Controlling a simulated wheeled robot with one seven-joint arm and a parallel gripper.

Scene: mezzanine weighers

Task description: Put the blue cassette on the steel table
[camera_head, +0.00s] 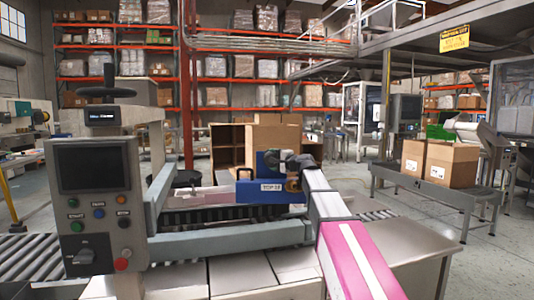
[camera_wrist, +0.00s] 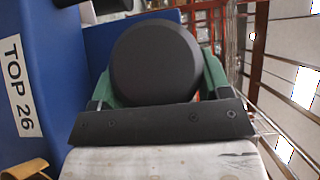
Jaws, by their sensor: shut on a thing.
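The blue cassette (camera_head: 264,168) has a white label reading "TOP 26" and shows over the carton machine's bed in the head view. Its blue side (camera_wrist: 50,60) and label fill the left of the wrist view, with a black roller between green arms beside it. My gripper (camera_head: 289,168) is shut on the cassette at its right end in the head view. The contact itself is hard to see. A steel table top (camera_head: 415,243) lies in the foreground right, partly behind my pink and white arm. I cannot tell whether the cassette touches the machine.
The carton machine's control panel (camera_head: 95,195) stands at left, and its grey side rails (camera_head: 235,238) run across the front. Open cartons (camera_head: 272,143) stand behind the cassette. Two boxes (camera_head: 440,162) sit on a roller conveyor at right. The floor between shows clear.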

